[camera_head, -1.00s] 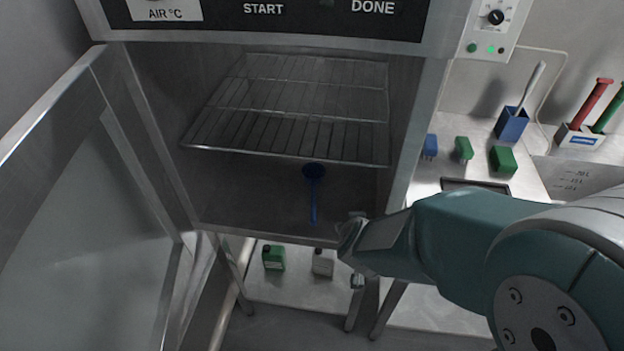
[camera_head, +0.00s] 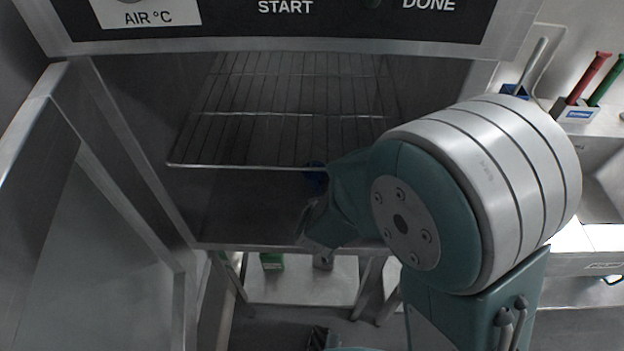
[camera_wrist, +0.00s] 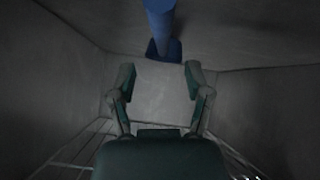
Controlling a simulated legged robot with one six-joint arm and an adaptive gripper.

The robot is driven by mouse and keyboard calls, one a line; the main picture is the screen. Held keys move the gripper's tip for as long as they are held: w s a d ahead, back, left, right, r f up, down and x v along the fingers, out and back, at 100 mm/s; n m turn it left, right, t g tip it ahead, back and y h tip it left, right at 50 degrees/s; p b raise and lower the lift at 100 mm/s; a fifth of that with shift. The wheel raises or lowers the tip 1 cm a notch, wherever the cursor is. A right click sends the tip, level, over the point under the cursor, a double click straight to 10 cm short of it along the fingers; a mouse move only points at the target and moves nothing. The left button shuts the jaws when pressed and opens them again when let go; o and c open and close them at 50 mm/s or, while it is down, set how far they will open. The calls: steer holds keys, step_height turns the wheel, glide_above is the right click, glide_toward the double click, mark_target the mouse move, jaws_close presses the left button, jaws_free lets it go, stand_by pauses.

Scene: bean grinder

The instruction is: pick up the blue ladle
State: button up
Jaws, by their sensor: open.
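The blue ladle (camera_head: 315,178) lies on the floor of the open oven-like chamber, under the wire rack. In the head view only a bit of its bowl shows; my arm and gripper hide the rest. In the wrist view the blue ladle (camera_wrist: 160,18) shows at the top centre as a blue shaft with a darker blue part at its lower end. My gripper (camera_head: 314,234) is at the front opening of the chamber. In the wrist view my gripper (camera_wrist: 160,76) has its two fingers spread with nothing between them. The ladle appears beyond the fingertips, apart from them.
The wire rack (camera_head: 280,140) spans the chamber above the ladle. The chamber's door (camera_head: 95,200) stands open at the left. A green container (camera_head: 272,262) stands on a lower shelf. A holder with red and green handles (camera_head: 577,112) is at the upper right.

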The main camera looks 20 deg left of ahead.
steer(key=shift+x, duration=0.9)
steer(key=x, duration=0.5)
steer(key=shift+a+r, duration=0.15)
steer(key=shift+a, duration=0.15)
steer(key=shift+d, duration=0.2)
steer(key=shift+c, duration=1.3)
steer(key=c, duration=0.5)
steer(key=shift+a, duration=0.1)
jaws_close()
